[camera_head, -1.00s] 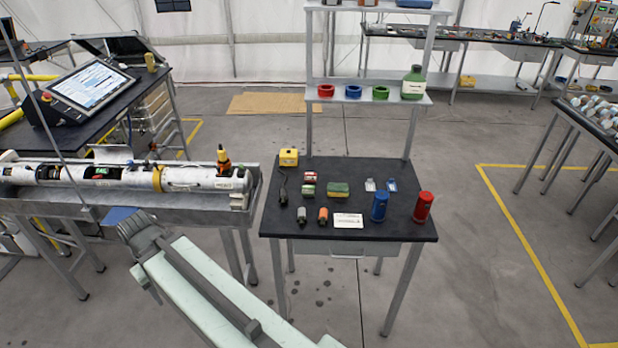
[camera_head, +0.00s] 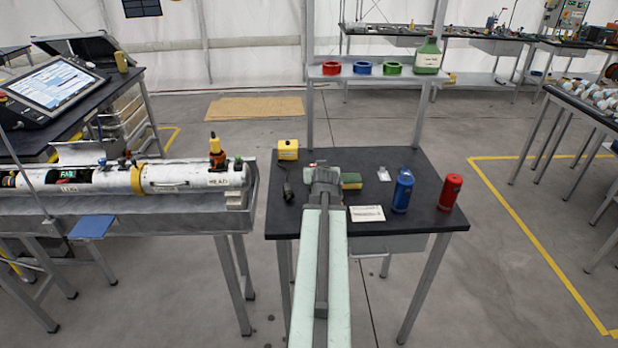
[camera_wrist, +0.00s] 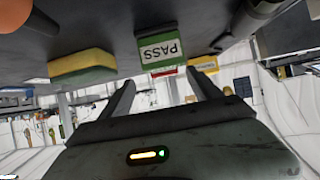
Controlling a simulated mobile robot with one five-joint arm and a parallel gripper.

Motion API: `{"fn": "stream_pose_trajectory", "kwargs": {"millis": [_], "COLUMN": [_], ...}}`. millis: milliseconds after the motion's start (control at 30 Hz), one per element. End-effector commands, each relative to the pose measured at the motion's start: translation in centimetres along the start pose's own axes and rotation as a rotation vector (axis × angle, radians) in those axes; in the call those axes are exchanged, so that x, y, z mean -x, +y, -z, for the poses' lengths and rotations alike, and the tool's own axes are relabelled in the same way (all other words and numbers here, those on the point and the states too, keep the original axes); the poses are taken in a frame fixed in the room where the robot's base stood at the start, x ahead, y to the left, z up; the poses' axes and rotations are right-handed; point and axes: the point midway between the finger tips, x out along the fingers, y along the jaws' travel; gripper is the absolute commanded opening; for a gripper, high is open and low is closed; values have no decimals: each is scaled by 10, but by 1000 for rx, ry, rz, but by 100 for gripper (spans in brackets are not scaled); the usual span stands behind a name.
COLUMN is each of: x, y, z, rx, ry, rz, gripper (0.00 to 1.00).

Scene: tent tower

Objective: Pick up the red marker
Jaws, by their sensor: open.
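The red marker appears to be the small red block; a sliver of it (camera_wrist: 163,71) shows in the wrist view behind a green block labelled PASS (camera_wrist: 161,47). In the head view only a bit of red (camera_head: 312,164) shows beside my gripper (camera_head: 322,172), which hides the rest. In the wrist view, which is upside down, my gripper (camera_wrist: 162,78) is open. Its fingers are apart and nothing is visibly held between them. The green block and the red sliver appear between the fingertips in the picture; contact cannot be told.
On the black table (camera_head: 425,215) are a yellow-green sponge (camera_head: 351,181), a yellow box (camera_head: 288,150), a white card (camera_head: 367,214), a blue can (camera_head: 402,190) and a red can (camera_head: 451,192). A shelf (camera_head: 390,72) stands behind. A bench with a white tube (camera_head: 195,178) is left.

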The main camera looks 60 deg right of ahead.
Motion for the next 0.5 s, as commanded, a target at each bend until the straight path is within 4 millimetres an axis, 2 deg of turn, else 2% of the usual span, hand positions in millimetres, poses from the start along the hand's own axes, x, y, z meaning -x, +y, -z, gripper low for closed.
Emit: {"fn": "stream_pose_trajectory", "kwargs": {"millis": [233,400,500], "x": [-26,-30,-45], "y": [-8,-11,-13], "z": [0,2,3], "rx": [5,7,7], "ry": [-1,-2,-2], "rz": [9,13,13], "gripper": [73,73,73]}}
